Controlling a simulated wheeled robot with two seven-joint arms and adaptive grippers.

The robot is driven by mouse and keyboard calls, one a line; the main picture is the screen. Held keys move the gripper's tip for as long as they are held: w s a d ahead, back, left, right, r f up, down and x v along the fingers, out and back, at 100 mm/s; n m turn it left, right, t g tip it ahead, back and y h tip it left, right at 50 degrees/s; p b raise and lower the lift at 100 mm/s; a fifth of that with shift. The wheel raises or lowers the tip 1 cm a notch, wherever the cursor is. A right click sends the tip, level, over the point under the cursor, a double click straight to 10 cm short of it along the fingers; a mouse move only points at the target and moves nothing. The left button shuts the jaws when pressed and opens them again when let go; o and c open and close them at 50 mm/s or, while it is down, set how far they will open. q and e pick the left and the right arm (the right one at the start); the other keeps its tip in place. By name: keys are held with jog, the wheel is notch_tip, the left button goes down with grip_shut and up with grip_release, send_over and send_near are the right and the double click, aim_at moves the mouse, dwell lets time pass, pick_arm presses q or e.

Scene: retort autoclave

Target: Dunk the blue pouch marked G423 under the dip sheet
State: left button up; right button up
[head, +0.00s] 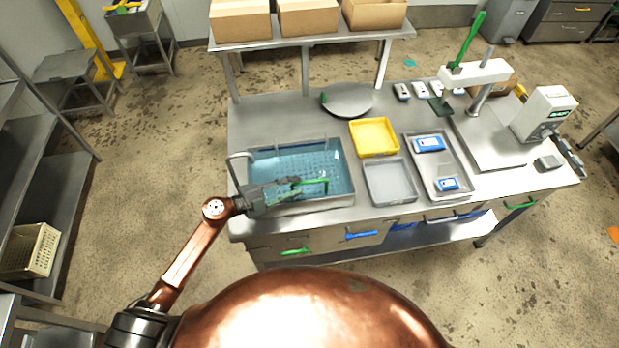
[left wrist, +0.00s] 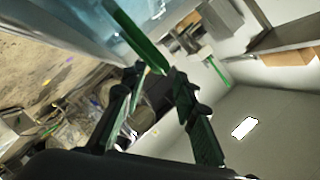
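The dip sheet is a perforated sheet (head: 297,163) in the water basin (head: 342,200), with a green handle (head: 313,181) above it. My left gripper (head: 292,187) is over the basin's front, right at the handle. In the left wrist view the handle (left wrist: 138,38) reaches down to the fingertips (left wrist: 155,73), which stand apart with a gap between them; I cannot tell whether they touch it. Two blue-and-white pouches lie in a steel tray (head: 462,172): a farther pouch (head: 430,144) and a nearer pouch (head: 447,184). Their markings are too small to read. My right gripper is out of view.
A yellow tray (head: 374,137) and an empty grey tray (head: 390,183) stand between basin and steel tray. A round plate (head: 347,100) is behind the basin. A post with a green lever (head: 468,42) and a white machine (head: 544,112) stand right. Cardboard boxes (head: 308,17) fill the shelf above.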

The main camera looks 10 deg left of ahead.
aim_at(303, 184)
pick_arm(q)
jog(key=x, duration=0.4)
jog(key=shift+w+d, duration=0.2)
jog(key=shift+d, duration=0.15)
jog(key=shift+w+d+f, duration=0.1)
jog(key=shift+w+d, duration=0.25)
jog(key=shift+d, duration=0.1)
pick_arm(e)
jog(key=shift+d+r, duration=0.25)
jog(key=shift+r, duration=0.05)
pick_arm(q)
jog(key=shift+c, duration=0.5)
grip_shut()
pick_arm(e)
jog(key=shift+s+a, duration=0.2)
